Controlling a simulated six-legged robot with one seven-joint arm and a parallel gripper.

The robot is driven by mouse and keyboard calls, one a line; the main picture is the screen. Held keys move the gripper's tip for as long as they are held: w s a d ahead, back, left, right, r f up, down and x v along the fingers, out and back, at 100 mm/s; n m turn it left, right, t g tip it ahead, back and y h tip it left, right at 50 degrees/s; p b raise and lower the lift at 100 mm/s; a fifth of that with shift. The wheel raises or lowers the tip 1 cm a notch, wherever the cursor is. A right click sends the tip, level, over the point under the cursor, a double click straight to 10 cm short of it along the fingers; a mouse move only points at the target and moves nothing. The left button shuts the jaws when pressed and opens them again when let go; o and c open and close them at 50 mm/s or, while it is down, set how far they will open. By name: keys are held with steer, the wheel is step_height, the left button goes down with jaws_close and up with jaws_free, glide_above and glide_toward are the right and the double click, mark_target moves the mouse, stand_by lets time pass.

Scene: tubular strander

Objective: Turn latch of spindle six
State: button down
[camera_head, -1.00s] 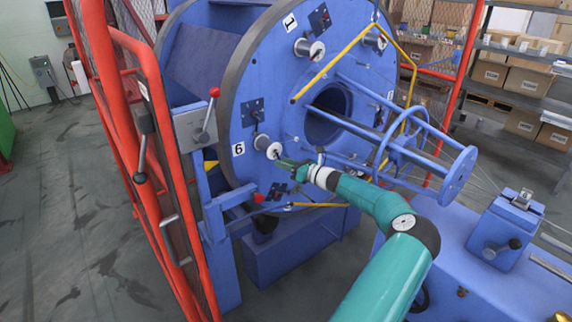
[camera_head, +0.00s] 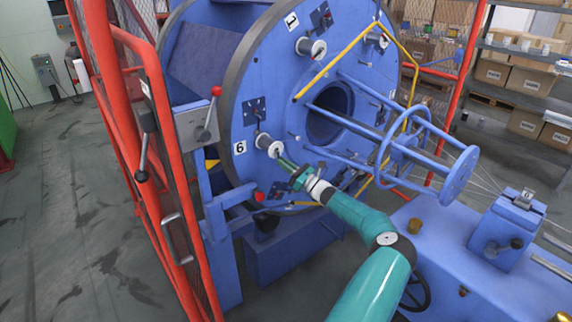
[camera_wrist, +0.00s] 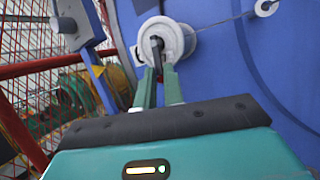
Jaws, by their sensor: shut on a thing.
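The spindle marked 6 is a pale round spool (camera_head: 268,143) on the lower left of the blue disc face (camera_head: 300,100), just right of the "6" label (camera_head: 240,147). In the wrist view the spool (camera_wrist: 182,38) sits at top centre with a dark latch (camera_wrist: 157,45) at its middle. My gripper (camera_head: 280,158) reaches the spool from the lower right. In the wrist view my gripper's two green fingers (camera_wrist: 160,75) are close together, shut on the latch. The fingertips partly cover the latch, so its exact angle is hard to tell.
A red mesh guard (camera_head: 150,130) stands left of the disc. A red-knobbed lever (camera_head: 208,115) is near its edge. A yellow bent rod (camera_head: 335,62) and blue cage bars (camera_head: 420,130) stick out to the right. A blue machine bed (camera_head: 480,270) lies lower right.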

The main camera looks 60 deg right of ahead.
steer(key=c, duration=1.5)
jaws_free()
steer(key=shift+s, duration=0.15)
steer(key=v, duration=1.3)
steer(key=shift+s+f, duration=0.25)
steer(key=shift+a, duration=0.1)
